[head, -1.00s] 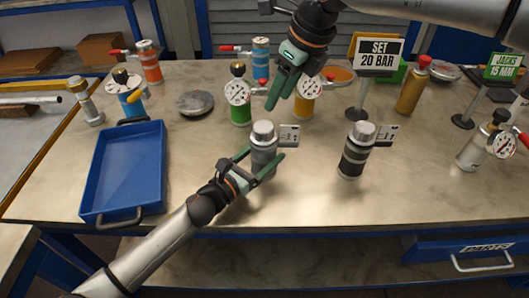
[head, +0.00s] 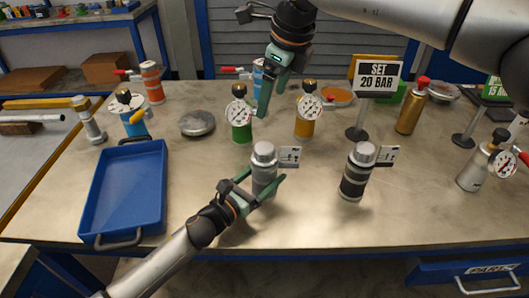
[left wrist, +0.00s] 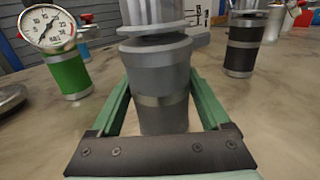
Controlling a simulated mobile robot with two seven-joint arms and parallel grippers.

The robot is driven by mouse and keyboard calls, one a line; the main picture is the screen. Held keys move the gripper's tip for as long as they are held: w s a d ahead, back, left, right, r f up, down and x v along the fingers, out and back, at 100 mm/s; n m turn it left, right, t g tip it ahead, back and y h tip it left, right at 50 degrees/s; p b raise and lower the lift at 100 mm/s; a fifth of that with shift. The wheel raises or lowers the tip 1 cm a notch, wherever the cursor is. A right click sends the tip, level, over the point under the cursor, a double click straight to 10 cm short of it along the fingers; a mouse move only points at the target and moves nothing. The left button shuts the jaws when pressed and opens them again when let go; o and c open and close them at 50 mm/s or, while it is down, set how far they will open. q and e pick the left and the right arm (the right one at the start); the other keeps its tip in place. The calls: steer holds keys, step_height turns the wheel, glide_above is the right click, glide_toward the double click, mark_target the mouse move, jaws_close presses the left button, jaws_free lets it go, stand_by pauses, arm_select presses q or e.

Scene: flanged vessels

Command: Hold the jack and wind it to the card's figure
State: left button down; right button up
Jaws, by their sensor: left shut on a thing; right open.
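A grey cylindrical jack (head: 264,170) with a silver top stands upright on the bench, a small white scale plate (head: 289,156) beside it. My left gripper (head: 263,181) is shut around its body; in the left wrist view the jack (left wrist: 163,95) stands between the fingers. A second jack (head: 356,174), dark with grey bands, stands to the right with its own plate. My right gripper (head: 264,103) is open and empty, over the back of the bench near the green gauge vessel.
A card (head: 379,75) reads "SET 20 BAR". Green (head: 240,118) and orange (head: 307,115) gauge vessels stand behind the jacks. A blue tray (head: 127,190) lies left, a silver gauge vessel (head: 480,166) right. The front of the bench is clear.

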mark_target(265, 147)
steer(key=f+n+g, duration=0.1)
steer(key=f, duration=0.3)
steer(key=a+f+n+g+h, duration=0.1)
steer(key=f+n, duration=0.1)
steer(key=f, duration=0.2)
steer(key=s+f+n+h, duration=0.1)
steer(key=f, duration=0.3)
steer(key=shift+a+f+g, duration=0.2)
steer(key=shift+a+g, duration=0.1)
steer(key=shift+g, duration=0.1)
stand_by(0.3)
